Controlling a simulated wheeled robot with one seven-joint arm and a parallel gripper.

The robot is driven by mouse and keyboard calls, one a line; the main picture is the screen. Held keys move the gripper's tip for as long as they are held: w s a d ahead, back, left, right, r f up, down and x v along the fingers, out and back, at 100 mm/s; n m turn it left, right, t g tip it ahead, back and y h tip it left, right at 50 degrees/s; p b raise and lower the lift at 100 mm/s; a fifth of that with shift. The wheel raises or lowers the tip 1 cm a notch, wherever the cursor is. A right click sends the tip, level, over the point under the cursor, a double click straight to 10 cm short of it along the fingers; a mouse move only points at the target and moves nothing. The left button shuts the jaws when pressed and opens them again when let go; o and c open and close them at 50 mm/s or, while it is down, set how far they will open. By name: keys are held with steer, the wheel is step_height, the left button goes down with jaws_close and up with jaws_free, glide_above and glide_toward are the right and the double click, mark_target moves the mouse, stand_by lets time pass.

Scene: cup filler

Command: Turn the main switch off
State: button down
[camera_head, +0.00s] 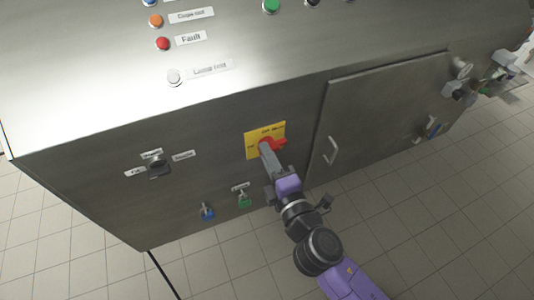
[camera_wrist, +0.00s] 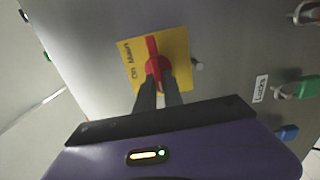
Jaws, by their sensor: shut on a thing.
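The main switch is a red rotary handle (camera_head: 280,142) on a yellow plate (camera_head: 251,144) on the front of the grey cabinet. In the wrist view the red handle (camera_wrist: 152,50) points toward the top of the picture, and the yellow plate (camera_wrist: 180,48) shows the words "On" and "Main" along its left side. My gripper (camera_head: 266,149) reaches the switch from below. In the wrist view its two dark fingers (camera_wrist: 158,88) are shut on the red knob, one at each side. The fingers hide the lower part of the knob.
A cabinet door (camera_head: 385,110) with a handle (camera_head: 331,150) is to the right. A black selector switch (camera_head: 158,166) is to the left. A blue padlock (camera_head: 207,211) and a green padlock (camera_head: 244,200) hang below the plate. The tiled floor in front looks clear.

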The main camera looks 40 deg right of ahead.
steer(key=shift+f, duration=0.1)
steer(key=c, duration=1.5)
jaws_free()
steer(key=shift+o, duration=0.2)
steer(key=b+v, duration=0.3)
steer(key=v, duration=0.5)
steer(key=shift+w, duration=0.1)
